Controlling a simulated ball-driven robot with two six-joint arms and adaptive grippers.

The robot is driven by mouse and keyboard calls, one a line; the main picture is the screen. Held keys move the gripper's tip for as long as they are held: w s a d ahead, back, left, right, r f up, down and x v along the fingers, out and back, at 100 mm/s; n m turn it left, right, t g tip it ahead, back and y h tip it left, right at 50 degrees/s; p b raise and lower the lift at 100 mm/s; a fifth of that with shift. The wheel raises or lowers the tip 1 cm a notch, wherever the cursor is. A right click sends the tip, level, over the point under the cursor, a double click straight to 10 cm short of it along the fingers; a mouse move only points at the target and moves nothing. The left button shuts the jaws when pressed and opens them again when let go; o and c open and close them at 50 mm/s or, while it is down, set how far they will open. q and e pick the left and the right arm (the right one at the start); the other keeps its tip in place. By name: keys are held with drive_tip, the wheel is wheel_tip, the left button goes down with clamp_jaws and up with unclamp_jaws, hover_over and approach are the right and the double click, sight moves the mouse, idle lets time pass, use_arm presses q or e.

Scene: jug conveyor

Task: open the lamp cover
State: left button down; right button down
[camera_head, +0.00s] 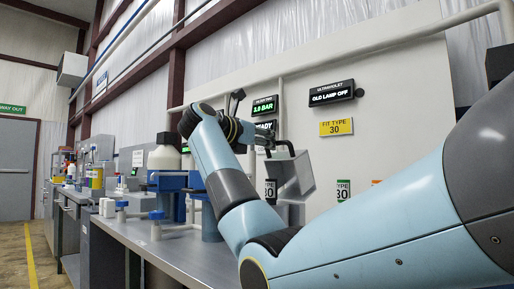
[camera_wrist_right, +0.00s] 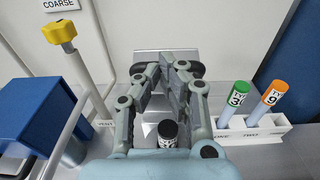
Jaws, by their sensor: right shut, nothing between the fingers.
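The lamp cover seems to be the grey metal housing (camera_head: 297,178) against the white panel, below the ultraviolet display. Its plate (camera_wrist_right: 150,58) also shows behind my fingers in the wrist view. My right gripper (camera_head: 280,148) is at the housing's upper edge, shut and empty. In the wrist view the fingers of my right gripper (camera_wrist_right: 167,68) overlap the plate, and I cannot tell whether they touch it. Part of the housing is hidden by my gripper, so how far the cover is open is unclear. My left gripper is not in view.
A black-capped tube (camera_wrist_right: 167,134) stands below my fingers. Green-capped (camera_wrist_right: 236,97) and orange-capped (camera_wrist_right: 268,100) tubes stand in a white rack (camera_wrist_right: 252,133). A yellow knob (camera_wrist_right: 60,33) and a blue block (camera_wrist_right: 38,103) are at left.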

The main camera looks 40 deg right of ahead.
sight(285, 153)
drive_tip(key=d, duration=0.2)
drive_tip(key=d+r, duration=0.1)
drive_tip(key=d, duration=0.2)
drive_tip(key=shift+w+d+r, duration=0.2)
drive_tip(key=shift+d+r, duration=0.15)
drive_tip(key=shift+w+d, duration=0.15)
drive_tip(key=shift+d, duration=0.85)
drive_tip(key=shift+r, duration=0.1)
drive_tip(key=a+r+p, duration=0.1)
drive_tip(key=r, duration=0.1)
drive_tip(key=a+r+p, duration=0.1)
drive_tip(key=r+p, duration=0.1)
drive_tip(key=r, duration=0.1)
drive_tip(key=a+r+p, duration=0.2)
drive_tip(key=shift+s+r, duration=0.2)
drive_tip(key=shift+r, duration=0.2)
drive_tip(key=shift+a+r+p, duration=0.35)
drive_tip(key=shift+r, duration=0.1)
drive_tip(key=shift+f, duration=0.1)
